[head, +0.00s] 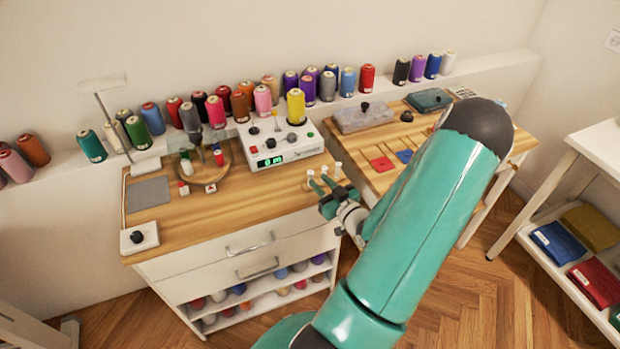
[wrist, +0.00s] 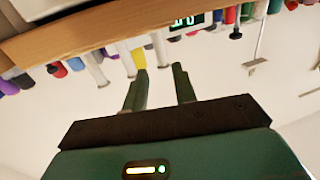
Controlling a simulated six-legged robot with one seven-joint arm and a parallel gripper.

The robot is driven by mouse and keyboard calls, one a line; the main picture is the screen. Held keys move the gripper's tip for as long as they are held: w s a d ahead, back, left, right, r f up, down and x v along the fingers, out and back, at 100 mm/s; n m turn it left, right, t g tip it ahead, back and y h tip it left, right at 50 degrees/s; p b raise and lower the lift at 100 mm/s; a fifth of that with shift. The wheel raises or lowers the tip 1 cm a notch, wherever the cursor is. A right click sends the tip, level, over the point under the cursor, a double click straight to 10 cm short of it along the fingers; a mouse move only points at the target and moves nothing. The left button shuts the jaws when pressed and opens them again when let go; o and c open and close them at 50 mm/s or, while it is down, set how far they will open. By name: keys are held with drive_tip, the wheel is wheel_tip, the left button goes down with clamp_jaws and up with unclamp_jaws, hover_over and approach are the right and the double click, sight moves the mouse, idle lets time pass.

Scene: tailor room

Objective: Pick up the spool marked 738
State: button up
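More spools lie in the shelves (head: 262,287) under the bench. Their labels are too small to read, so I cannot tell which one is marked 738. My gripper (head: 322,184) is near the front right edge of the workbench, beside small white pegs.
A white control box (head: 283,146) with a lit display stands on the wooden workbench (head: 235,209). A round wooden stand (head: 200,165) is left of it. A second table (head: 430,148) stands right, with a white shelf unit (head: 604,149) beyond. Floor between is clear.

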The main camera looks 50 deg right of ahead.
sight(313, 175)
drive_tip(key=x, duration=0.5)
drive_tip(key=shift+w+a+f, duration=0.15)
drive_tip(key=shift+w, duration=0.05)
clamp_jaws()
drive_tip(key=shift+w+r, duration=0.1)
drive_tip(key=shift+r, duration=0.15)
